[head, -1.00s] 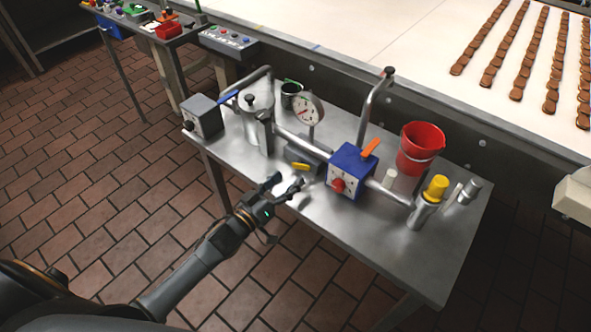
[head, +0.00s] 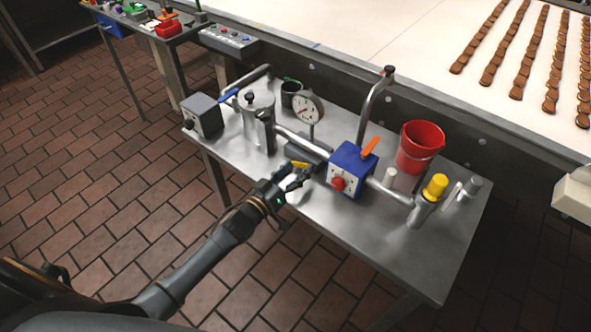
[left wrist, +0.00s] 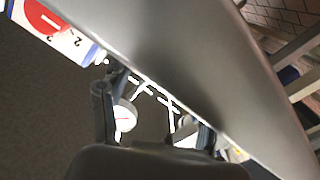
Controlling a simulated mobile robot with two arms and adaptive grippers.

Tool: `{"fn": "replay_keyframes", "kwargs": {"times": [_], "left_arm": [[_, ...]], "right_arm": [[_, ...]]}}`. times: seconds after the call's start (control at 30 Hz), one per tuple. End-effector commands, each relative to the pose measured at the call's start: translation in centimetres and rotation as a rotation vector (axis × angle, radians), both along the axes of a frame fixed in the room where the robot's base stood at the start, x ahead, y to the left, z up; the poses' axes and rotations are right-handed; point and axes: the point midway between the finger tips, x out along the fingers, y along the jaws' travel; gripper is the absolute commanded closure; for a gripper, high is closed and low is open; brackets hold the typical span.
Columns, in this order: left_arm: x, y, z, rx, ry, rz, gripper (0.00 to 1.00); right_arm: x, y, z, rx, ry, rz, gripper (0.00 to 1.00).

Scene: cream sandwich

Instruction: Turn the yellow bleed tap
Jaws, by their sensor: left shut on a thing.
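The yellow bleed tap (head: 300,164) is a small yellow lever low on the pipework, below the round dial gauge (head: 308,107) on the steel table. My left gripper (head: 297,173) is at the tap, its fingers shut on the lever; they partly cover it. In the left wrist view, the fingers (left wrist: 150,115) show dark, with a small white round face behind the left one; I cannot make out the yellow lever there. My right gripper is not in view.
A blue box (head: 352,170) with a red knob and orange lever stands right of the tap. A red bucket (head: 420,148) and yellow-capped cylinder (head: 435,188) stand right. The table's front corner is clear.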

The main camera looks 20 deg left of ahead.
Motion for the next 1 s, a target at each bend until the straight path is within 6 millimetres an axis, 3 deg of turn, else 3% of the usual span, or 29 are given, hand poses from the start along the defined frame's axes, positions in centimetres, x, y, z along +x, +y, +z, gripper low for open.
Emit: {"fn": "replay_keyframes", "kwargs": {"times": [0.4, 0.8, 0.83, 1.0], "left_arm": [[-0.05, -0.17, -0.90, 0.385, -0.142, 0.001, 0.69], [-0.06, -0.16, -0.95, 0.438, -0.160, 0.000, 0.69], [-0.06, -0.16, -0.95, 0.438, -0.160, 0.000, 0.32], [-0.06, -0.16, -0.96, 0.436, -0.159, 0.000, 0.28]], "right_arm": [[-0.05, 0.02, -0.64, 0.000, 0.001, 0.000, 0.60], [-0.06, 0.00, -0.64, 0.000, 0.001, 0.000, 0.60], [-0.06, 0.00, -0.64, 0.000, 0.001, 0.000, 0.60], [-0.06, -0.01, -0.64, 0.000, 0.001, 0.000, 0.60]]}}
